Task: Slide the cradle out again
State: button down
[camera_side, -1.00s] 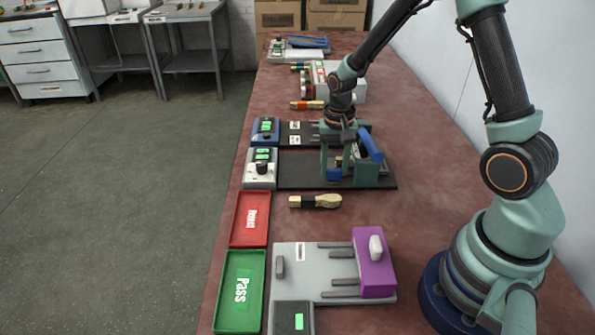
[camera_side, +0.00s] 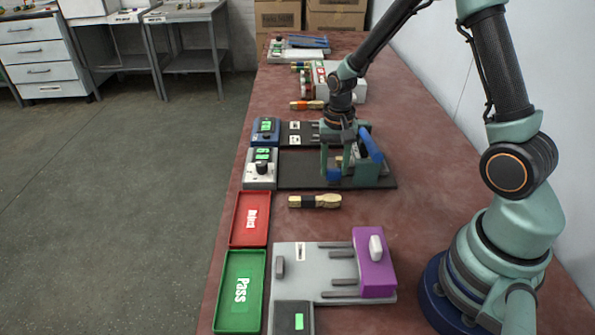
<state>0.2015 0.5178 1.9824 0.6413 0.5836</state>
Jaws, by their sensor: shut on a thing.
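The press (camera_side: 367,175) has a green frame on a black base plate (camera_side: 300,168), at mid-bench in the side view. A blue lever (camera_side: 370,146) slants at its right. The cradle (camera_side: 333,174) shows as a small blue part low inside the frame, mostly hidden by the posts. My gripper (camera_side: 346,152) reaches down from above into the press and is shut on what appears to be the cradle. The jaws and the exact hold are too small and covered to see clearly.
A grey fixture with a purple block (camera_side: 374,272) stands nearer the camera. A red tray (camera_side: 250,219) and green Pass tray (camera_side: 238,290) line the left edge. A control box (camera_side: 260,172) adjoins the plate. Another black-plated station (camera_side: 297,133) is close behind.

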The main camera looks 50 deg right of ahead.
jog(key=w+a, duration=0.9)
jog(key=shift+c, duration=1.8)
grip_release()
jog(key=shift+d, duration=0.1)
notch_tip(320, 180, up, 12)
